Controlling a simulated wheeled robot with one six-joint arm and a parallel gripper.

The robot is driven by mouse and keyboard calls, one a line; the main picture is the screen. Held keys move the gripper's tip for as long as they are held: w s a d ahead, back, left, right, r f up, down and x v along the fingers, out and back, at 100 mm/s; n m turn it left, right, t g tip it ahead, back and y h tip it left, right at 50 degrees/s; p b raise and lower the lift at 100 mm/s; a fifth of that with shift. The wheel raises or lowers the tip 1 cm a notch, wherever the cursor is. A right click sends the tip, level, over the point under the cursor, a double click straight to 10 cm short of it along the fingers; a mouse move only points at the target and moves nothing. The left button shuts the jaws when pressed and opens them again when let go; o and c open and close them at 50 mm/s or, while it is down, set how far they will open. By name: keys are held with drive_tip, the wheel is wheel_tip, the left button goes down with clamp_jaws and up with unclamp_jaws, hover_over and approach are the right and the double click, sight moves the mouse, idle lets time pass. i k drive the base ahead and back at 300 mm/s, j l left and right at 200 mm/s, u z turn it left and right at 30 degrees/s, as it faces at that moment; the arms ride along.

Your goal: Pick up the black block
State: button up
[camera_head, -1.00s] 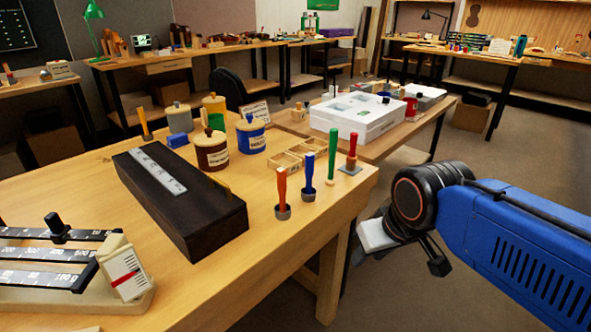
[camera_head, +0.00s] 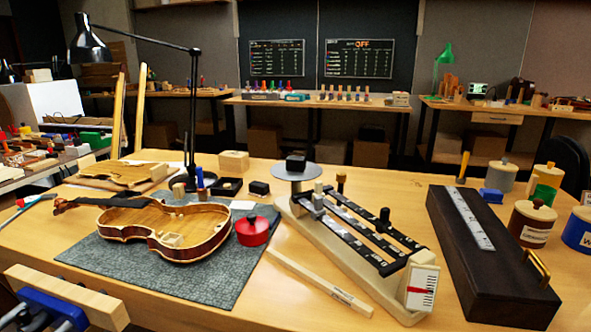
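A small black block (camera_head: 295,162) sits on the round grey pan (camera_head: 295,174) of the beam balance (camera_head: 370,240) in the middle of the bench. Another small black block-like piece (camera_head: 259,188) lies on the bench to the left of the balance. Beside it is a black tray-like box (camera_head: 225,187). I cannot tell which of these the task names. My gripper is not in view.
An open violin body (camera_head: 160,228) and a red lidded pot (camera_head: 253,231) rest on a dark grey mat. A desk lamp (camera_head: 190,110) stands behind. A long dark case (camera_head: 485,255) lies right of the balance. A pale wooden strip (camera_head: 318,283) lies in front.

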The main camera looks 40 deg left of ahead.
sight(294, 164)
drive_tip(key=k+u, duration=0.35)
drive_tip(key=k+j+u, duration=0.1)
drive_tip(key=u, duration=0.2)
drive_tip(key=i+l+u, duration=0.1)
drive_tip(key=u, duration=0.25)
drive_tip(key=l+u, duration=0.6)
drive_tip(key=u, duration=0.15)
drive_tip(key=i, duration=0.4)
